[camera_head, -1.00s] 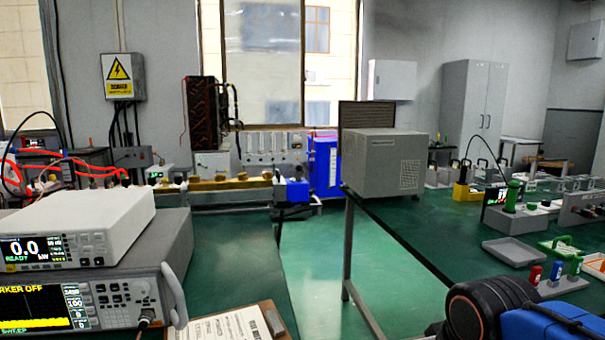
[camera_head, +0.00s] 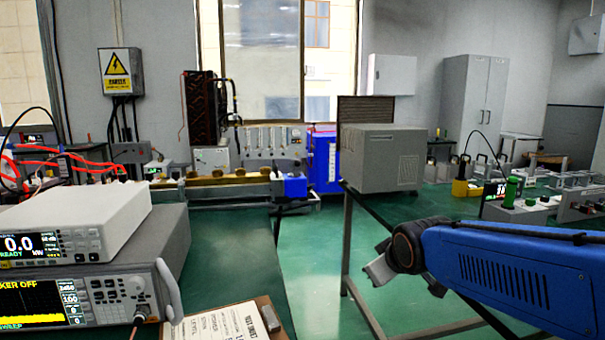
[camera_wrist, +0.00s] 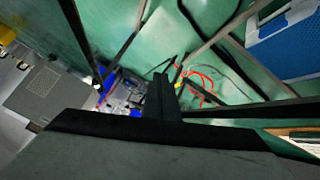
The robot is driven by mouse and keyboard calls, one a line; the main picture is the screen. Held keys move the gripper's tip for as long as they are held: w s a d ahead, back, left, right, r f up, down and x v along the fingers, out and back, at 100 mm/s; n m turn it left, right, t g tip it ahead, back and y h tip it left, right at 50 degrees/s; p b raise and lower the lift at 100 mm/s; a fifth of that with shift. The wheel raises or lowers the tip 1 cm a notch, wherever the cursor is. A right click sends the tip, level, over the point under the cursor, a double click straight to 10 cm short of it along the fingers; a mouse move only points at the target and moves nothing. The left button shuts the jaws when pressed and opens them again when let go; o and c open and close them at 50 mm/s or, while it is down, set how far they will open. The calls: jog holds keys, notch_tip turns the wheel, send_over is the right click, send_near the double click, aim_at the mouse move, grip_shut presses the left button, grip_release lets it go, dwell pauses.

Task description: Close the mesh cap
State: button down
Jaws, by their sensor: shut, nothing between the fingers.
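The mesh cap (camera_head: 366,110) is a dark framed mesh panel standing upright at the back top edge of a grey box (camera_head: 382,160). The box stands on the bench at centre right, and the cap looks open. In the wrist view a grey box (camera_wrist: 48,92) shows at the left. My gripper (camera_wrist: 162,82) shows dark and narrow in the middle of the wrist view, its fingers together and holding nothing. In the head view my blue arm reaches in from the right, below and in front of the box, apart from it. The fingertips are not clear there.
A metal bench frame (camera_head: 346,240) stands under the box. White and grey instruments (camera_head: 80,225) and a clipboard (camera_head: 225,322) fill the left foreground. Small devices (camera_head: 510,195) stand on the right bench. The green floor (camera_head: 310,270) between the benches is open.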

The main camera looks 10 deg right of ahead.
jog(key=w+r+n+t+y, duration=0.1)
jog(key=w+r+n+t, duration=0.15)
jog(key=w, duration=0.75)
jog(key=w+r+n+t, duration=0.2)
jog(key=w+n+t, duration=0.15)
jog(key=w, duration=0.55)
jog(key=w+r+n+t+y, duration=0.1)
jog(key=w+r+n+t, duration=0.15)
jog(key=w, duration=0.75)
jog(key=w+a+f+n+t+y, duration=0.1)
jog(key=w+n+t+y, duration=0.1)
jog(key=w+n+y, duration=0.35)
jog(key=w+a+f+n+t+y, duration=0.2)
jog(key=w+n, duration=0.4)
jog(key=w, duration=0.2)
jog(key=x, duration=1.3)
jog(key=shift+r, duration=0.5)
jog(key=shift+w+t, duration=0.15)
jog(key=shift+t, duration=0.1)
jog(key=shift+r, duration=0.1)
